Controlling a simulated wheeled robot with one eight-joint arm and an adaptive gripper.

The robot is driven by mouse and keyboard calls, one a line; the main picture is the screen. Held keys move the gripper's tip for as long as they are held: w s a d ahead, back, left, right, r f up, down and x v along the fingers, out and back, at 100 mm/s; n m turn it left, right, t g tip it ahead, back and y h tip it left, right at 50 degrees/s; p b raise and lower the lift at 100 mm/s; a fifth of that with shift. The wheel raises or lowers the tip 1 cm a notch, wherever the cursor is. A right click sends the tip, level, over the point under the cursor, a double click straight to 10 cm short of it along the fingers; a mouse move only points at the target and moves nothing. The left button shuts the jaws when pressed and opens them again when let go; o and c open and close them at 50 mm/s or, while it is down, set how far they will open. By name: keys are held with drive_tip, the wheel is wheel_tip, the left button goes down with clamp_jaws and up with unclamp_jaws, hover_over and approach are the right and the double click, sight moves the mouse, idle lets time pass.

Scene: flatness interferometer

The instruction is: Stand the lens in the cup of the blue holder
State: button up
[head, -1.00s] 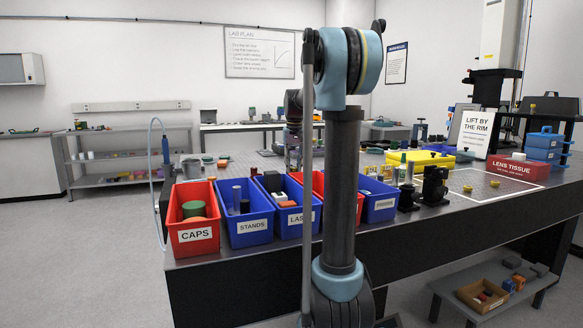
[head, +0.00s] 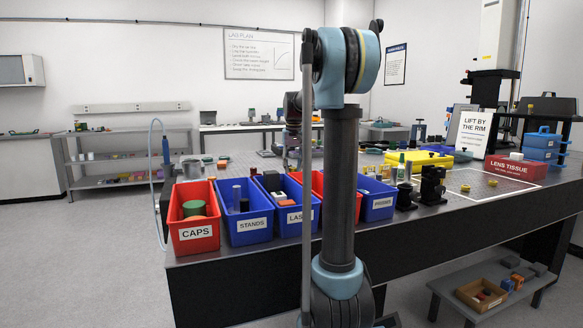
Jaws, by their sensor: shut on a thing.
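My gripper (head: 291,166) is small and far off in the head view, low over the table behind the bins, partly hidden by my arm. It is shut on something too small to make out. I cannot pick out the lens for sure. I cannot pick out the blue holder or its cup either; part of the table behind my arm is hidden.
A red CAPS bin (head: 194,250), a blue STANDS bin (head: 247,240) and other bins line the table's near edge. Dark mounts (head: 432,186), a yellow case (head: 430,159) and a red lens tissue box (head: 513,168) stand right.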

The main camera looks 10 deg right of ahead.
drive_tip(key=shift+s+f, duration=0.25)
drive_tip(key=shift+f, duration=0.1)
drive_tip(key=o, duration=1.3)
drive_tip(key=shift+w+f, duration=0.15)
drive_tip(key=shift+o, duration=1)
drive_tip(key=shift+w+f, duration=0.3)
drive_tip(key=shift+w, duration=0.05)
drive_tip(key=shift+s+r, duration=0.2)
drive_tip(key=shift+r, duration=0.15)
wheel_tip(320, 180, up, 12)
drive_tip(key=s, duration=0.1)
drive_tip(key=shift+s, duration=0.15)
drive_tip(key=shift+f, duration=0.15)
